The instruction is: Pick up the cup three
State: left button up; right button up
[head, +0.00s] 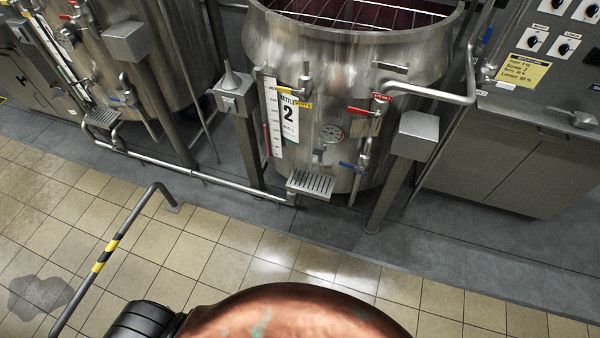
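No cup shows in the head view, so I cannot tell where cup three is. Neither of my grippers is in view. The large steel kettle (330,85) marked with a 2 stands upright at the top centre. A small slotted steel shelf (310,184) sticks out low on its front, and nothing stands on it.
Another steel kettle (165,60) stands at the upper left. A control panel (550,50) and steel cabinets (500,150) are at the right. A bent rail (105,255) with black and yellow stripes rises at the lower left. The tiled floor (225,265) has a dark puddle (38,295).

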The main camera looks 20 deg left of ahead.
aim_at(299, 167)
jog(key=u, duration=2.15)
jog(key=i, duration=1.65)
jog(key=z, duration=2.15)
